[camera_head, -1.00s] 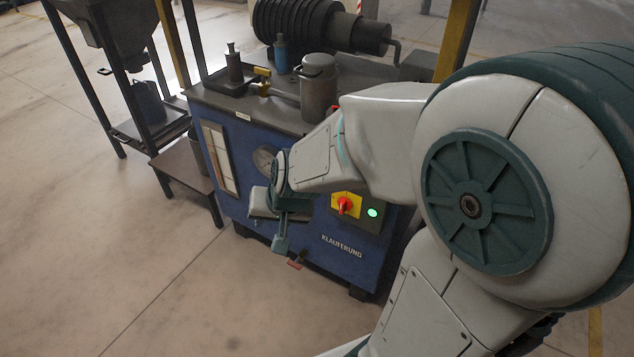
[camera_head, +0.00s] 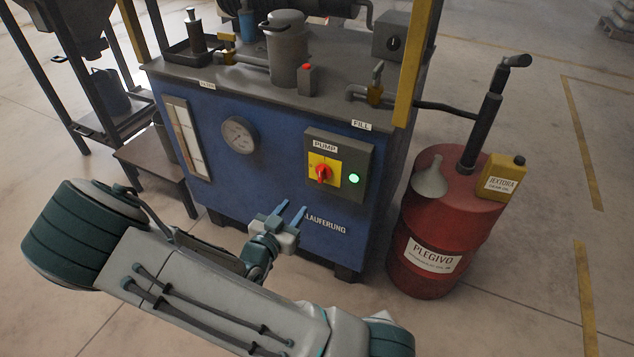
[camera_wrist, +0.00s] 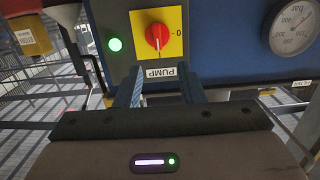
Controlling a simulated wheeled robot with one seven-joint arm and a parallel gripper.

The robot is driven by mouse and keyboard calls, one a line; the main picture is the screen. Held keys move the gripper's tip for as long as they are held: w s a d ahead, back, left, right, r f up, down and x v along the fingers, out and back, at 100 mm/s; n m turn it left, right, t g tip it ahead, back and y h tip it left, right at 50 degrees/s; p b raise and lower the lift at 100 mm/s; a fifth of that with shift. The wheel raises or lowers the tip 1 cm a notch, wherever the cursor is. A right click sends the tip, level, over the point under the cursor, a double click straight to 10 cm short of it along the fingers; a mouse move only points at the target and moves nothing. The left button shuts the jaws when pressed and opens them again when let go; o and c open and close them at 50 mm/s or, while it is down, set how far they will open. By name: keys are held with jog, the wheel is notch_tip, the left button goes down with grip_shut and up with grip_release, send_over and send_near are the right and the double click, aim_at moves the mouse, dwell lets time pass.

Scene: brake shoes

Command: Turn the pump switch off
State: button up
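The pump switch (camera_head: 323,173) is a red rotary knob on a yellow plate on the blue cabinet's grey control box. It also shows in the wrist view (camera_wrist: 157,36), where its pale mark points toward the PUMP label (camera_wrist: 161,73) and a "0" stands at the plate's right side. A green lamp (camera_head: 354,179) beside it is lit. My gripper (camera_head: 294,206) is open and empty, below and left of the switch in the head view, apart from it. In the wrist view its two blue fingers (camera_wrist: 160,70) point toward the switch, one on each side of the PUMP label.
The blue cabinet (camera_head: 258,185) carries a pressure gauge (camera_head: 239,135) left of the control box (camera_head: 338,141). A red drum (camera_head: 445,225) with a funnel and a yellow can stands to its right. A small bench (camera_head: 155,158) is at left. The floor in front is open.

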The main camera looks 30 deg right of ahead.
aim_at(319, 172)
jog(key=shift+t+h, duration=0.3)
jog(key=shift+h, duration=0.1)
jog(key=x, duration=0.9)
jog(key=b+x, duration=0.1)
jog(key=x, duration=0.3)
jog(key=shift+w+d+r, duration=0.1)
jog(key=shift+d+r, duration=0.2)
jog(key=shift+d, duration=0.1)
grip_shut()
